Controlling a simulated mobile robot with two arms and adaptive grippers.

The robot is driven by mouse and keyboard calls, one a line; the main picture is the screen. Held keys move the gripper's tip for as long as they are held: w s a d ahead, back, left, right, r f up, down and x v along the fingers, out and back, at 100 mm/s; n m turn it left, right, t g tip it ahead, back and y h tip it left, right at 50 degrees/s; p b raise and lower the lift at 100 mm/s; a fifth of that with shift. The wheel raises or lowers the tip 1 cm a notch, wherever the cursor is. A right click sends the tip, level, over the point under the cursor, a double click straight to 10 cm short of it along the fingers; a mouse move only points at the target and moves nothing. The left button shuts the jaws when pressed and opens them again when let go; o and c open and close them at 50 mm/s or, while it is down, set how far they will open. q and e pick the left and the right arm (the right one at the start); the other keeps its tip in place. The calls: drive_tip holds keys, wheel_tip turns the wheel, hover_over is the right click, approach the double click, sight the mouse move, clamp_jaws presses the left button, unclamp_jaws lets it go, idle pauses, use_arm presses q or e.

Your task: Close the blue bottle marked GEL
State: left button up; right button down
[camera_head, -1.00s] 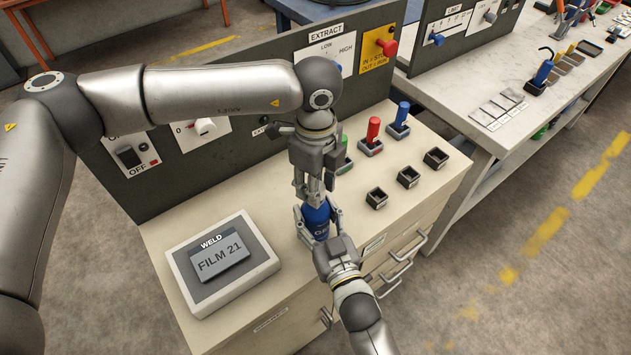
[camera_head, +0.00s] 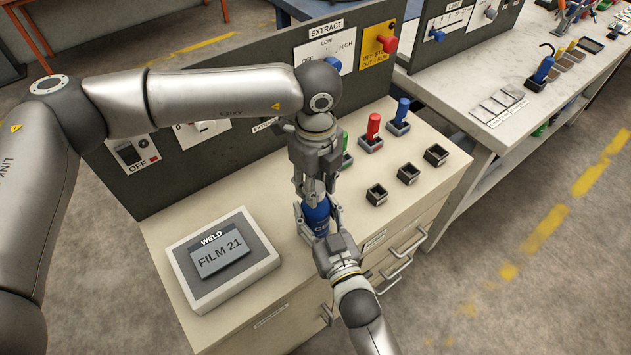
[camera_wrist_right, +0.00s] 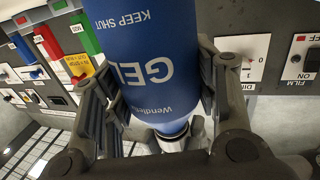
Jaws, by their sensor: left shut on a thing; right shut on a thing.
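The blue bottle (camera_head: 317,218) stands upright at the front of the cabinet top. Its GEL label fills the right wrist view (camera_wrist_right: 150,60), upside down there. My right gripper (camera_head: 319,219) is shut around the bottle's body, one finger on each side. My left gripper (camera_head: 315,194) points straight down over the bottle's top, its fingers closed in at the neck. Its fingers also show below the bottle's shoulder in the right wrist view (camera_wrist_right: 165,140). What it grips, seemingly the cap, is mostly hidden by the fingers.
A WELD box with a FILM 21 plate (camera_head: 222,258) lies left of the bottle. Right of it are empty black sockets (camera_head: 408,175) and the red (camera_head: 373,130) and blue (camera_head: 402,114) handles in holders. The grey switch panel (camera_head: 230,150) stands close behind my left arm.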

use_arm(q)
drive_tip(key=m, duration=2.6)
drive_tip(key=shift+m, duration=0.4)
drive_tip(key=m, duration=0.6)
drive_tip(key=shift+m, duration=0.3)
drive_tip(key=m, duration=0.6)
drive_tip(key=shift+m, duration=0.3)
drive_tip(key=m, duration=0.5)
drive_tip(key=shift+f, duration=0.1)
drive_tip(key=m, duration=0.6)
drive_tip(key=shift+m, duration=0.3)
drive_tip(key=o, duration=0.7)
